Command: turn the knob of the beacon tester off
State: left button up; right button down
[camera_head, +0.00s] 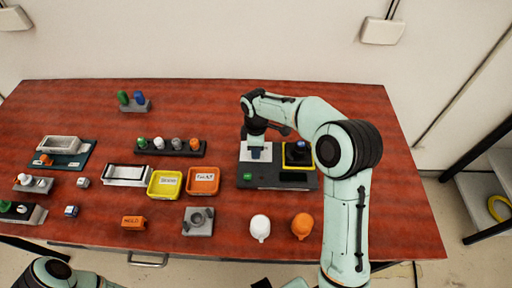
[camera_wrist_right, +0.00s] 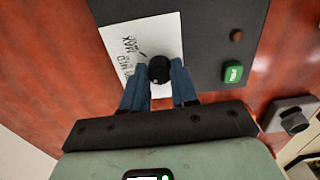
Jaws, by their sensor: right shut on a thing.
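A dark device box (camera_head: 245,180), which looks like the beacon tester, sits right of centre on the table. It has a white panel with handwriting, partly readable as "MAX", and a green button (camera_wrist_right: 232,72). A round black knob (camera_wrist_right: 160,68) stands on the white panel (camera_wrist_right: 118,42). My right gripper (camera_head: 257,153) reaches down onto this panel from above. In the right wrist view its blue fingers (camera_wrist_right: 158,84) are shut on the black knob, one on each side. The knob's pointer is not clear. My left gripper is out of view; only part of that arm shows at the lower left.
A yellow-framed panel (camera_head: 286,164) with a blue-topped part is on the box's right side. A white piece (camera_head: 260,227) and an orange piece (camera_head: 302,225) lie in front. Yellow (camera_head: 153,193) and orange (camera_head: 191,190) trays stand to the left. The back right table is clear.

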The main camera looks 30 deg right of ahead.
jog(key=shift+w+r, duration=0.1)
jog(key=shift+r, duration=0.05)
jog(key=c, duration=0.9)
grip_release()
jog(key=shift+o, duration=0.2)
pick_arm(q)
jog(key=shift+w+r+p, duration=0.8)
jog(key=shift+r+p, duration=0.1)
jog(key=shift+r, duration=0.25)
pick_arm(e)
notch_tip(320, 180, up, 13)
jog(key=shift+r, duration=0.15)
